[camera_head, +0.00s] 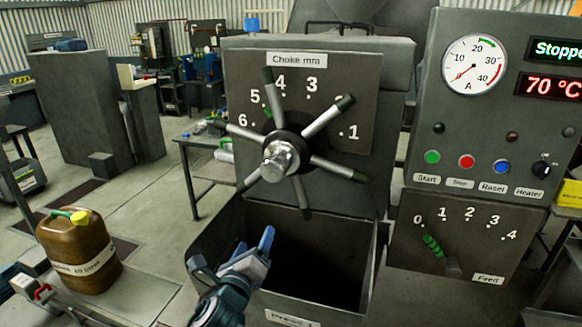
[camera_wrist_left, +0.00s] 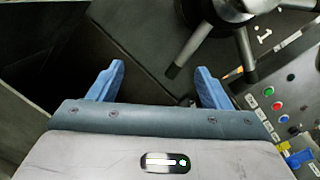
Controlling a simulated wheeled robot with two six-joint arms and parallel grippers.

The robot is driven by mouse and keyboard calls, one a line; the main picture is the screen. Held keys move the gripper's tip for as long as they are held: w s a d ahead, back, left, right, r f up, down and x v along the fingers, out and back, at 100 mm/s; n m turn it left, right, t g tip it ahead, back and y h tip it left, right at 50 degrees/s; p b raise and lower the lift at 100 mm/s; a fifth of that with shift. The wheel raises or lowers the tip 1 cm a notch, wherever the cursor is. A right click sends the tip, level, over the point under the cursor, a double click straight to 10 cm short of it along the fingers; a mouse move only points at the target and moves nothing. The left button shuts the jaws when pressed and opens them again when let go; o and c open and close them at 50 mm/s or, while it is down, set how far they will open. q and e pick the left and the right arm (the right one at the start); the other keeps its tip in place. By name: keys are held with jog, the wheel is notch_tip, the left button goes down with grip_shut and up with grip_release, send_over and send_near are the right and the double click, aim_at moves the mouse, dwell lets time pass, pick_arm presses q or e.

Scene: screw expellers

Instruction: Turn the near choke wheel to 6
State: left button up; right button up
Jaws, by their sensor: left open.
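The choke wheel (camera_head: 284,158) is a dark hub with a silver centre and several metal spokes with dark tips. It sits on a panel labelled "Choke mm" (camera_head: 296,60), with numbers arced from 6 on the left to 1 on the right. A spoke covers the 2. A small green mark beside the hub points near the 5. In the left wrist view, the wheel (camera_wrist_left: 232,12) is at the top right. My left gripper (camera_head: 264,246), with blue fingers, is open and empty below the wheel, apart from its spokes. It also shows in the left wrist view (camera_wrist_left: 158,78). My right gripper is not seen.
An open dark bin (camera_head: 377,262) lies below the wheel, behind my left gripper. To the right stands a control panel (camera_head: 480,140) with a gauge, buttons and a Feed lever (camera_head: 432,246). A brown jug (camera_head: 78,240) stands on a low table at the left.

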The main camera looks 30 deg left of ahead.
aim_at(281, 151)
pick_arm(q)
notch_tip(281, 151, up, 11)
jog(key=w+d+m+t+h, duration=0.1)
jog(key=m+t, duration=0.4)
jog(key=m, duration=0.5)
jog(key=p+x, duration=0.1)
jog(key=x, duration=0.2)
jog(key=p+x, duration=0.2)
jog(key=x, duration=0.1)
jog(key=p+x, duration=0.1)
jog(key=x, duration=0.3)
jog(key=shift+w+d+r, duration=0.1)
jog(key=shift+w+d, duration=0.05)
jog(key=shift+d, duration=0.1)
jog(key=shift+w+a+p, duration=0.1)
jog(key=shift+w+p, duration=0.2)
jog(key=shift+w, duration=0.1)
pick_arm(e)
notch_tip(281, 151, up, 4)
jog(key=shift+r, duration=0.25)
pick_arm(q)
jog(key=shift+h, duration=0.3)
jog(key=c, duration=1.4)
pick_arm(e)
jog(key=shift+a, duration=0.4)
